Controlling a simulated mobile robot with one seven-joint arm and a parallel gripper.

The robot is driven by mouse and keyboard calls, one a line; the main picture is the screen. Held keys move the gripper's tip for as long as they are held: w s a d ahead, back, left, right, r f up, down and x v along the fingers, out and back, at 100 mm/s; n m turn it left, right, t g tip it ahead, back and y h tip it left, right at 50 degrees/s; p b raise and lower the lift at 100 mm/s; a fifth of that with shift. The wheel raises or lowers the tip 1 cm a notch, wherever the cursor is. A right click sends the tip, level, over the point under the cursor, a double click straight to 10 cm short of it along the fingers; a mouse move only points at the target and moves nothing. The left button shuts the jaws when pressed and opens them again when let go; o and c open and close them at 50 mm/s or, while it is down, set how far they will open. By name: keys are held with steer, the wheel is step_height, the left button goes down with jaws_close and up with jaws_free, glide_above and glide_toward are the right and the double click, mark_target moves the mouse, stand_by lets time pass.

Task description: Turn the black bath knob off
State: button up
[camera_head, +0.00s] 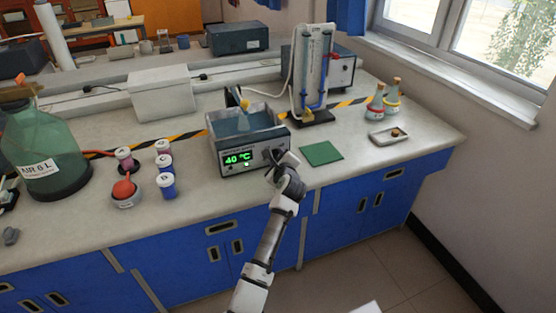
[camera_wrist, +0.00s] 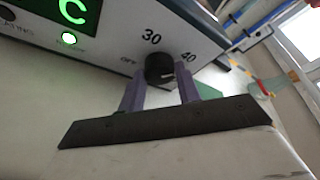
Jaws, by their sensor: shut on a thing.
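The water bath (camera_head: 228,142) is a grey box on the bench, and its green display reads 40 °C in the head view. In the wrist view its front panel (camera_wrist: 105,55) shows a lit green lamp and the labels OFF, 30 and 40 around the black knob (camera_wrist: 158,68). A pale mark on the knob points to the right, toward the 40 side. My gripper (camera_wrist: 160,92) has its two purple fingers on either side of the knob, shut on it. In the head view my gripper (camera_head: 275,160) is at the right of the bath's front and hides the knob.
A green mat (camera_head: 321,153) lies right of the bath. Several small jars (camera_head: 163,162) and a red-topped pot (camera_head: 125,192) stand to its left, beside a large green bottle (camera_head: 48,155). Two flasks (camera_head: 391,100) and a white dish (camera_head: 388,139) are at the right.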

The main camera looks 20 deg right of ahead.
steer(key=n+b, duration=0.2)
steer(key=n+t+h+b, duration=0.1)
steer(key=n+b, duration=0.1)
steer(key=shift+a+f+h, duration=0.15)
steer(key=shift+f+h, duration=0.15)
steer(key=shift+f, duration=0.05)
steer(key=shift+r+n+t+h+b, duration=0.1)
steer(key=shift+n+t+h+b, duration=0.25)
steer(key=shift+n+b, duration=0.85)
steer(key=shift+a, duration=0.1)
steer(key=o, duration=1)
steer(key=b+v, duration=0.2)
steer(key=v, duration=1.1)
steer(key=shift+s+a, duration=0.15)
steer(key=shift+s, duration=0.2)
